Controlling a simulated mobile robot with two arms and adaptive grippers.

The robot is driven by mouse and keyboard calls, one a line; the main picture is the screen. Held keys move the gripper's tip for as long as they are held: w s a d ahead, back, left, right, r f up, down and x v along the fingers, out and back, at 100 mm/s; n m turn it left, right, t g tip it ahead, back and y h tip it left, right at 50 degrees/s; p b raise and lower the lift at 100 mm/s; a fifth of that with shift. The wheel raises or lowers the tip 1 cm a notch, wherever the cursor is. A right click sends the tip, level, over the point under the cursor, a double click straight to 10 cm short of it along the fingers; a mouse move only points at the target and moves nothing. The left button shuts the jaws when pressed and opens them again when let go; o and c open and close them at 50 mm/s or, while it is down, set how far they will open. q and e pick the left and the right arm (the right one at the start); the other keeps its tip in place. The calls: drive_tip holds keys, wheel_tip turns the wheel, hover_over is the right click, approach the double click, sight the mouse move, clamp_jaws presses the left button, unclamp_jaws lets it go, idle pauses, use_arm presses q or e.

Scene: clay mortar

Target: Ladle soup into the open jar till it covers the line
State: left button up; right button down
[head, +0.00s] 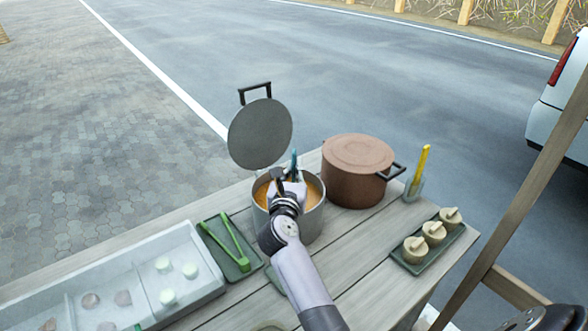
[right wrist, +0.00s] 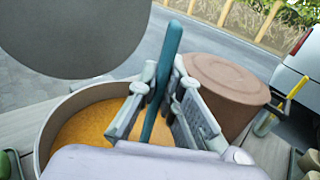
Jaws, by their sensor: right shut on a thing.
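The silver pot (head: 312,226) holds orange soup (head: 314,190), and its round grey lid (head: 260,133) stands raised behind it. In the right wrist view the soup (right wrist: 90,128) fills the pot's lower part. My right gripper (head: 288,186) is over the pot, shut on the teal handle of the ladle (right wrist: 162,80). The handle stands nearly upright between the fingers; the ladle's bowl is hidden. Three small beige jars (head: 433,232) sit on a dark tray at the right, each with something on top. I cannot make out a clearly open jar or a line. My left gripper is not in view.
A brown lidded pot (head: 352,184) stands close to the right of the silver pot. A clear cup (head: 412,190) holds a yellow-handled tool. Green tongs (head: 228,243) lie on a dark tray at left, beside a white compartment bin (head: 205,262). Bare planks show at front right.

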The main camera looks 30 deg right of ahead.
drive_tip(key=shift+r, duration=0.15)
wheel_tip(320, 180, up, 11)
drive_tip(key=p, duration=1)
drive_tip(key=shift+p, duration=0.3)
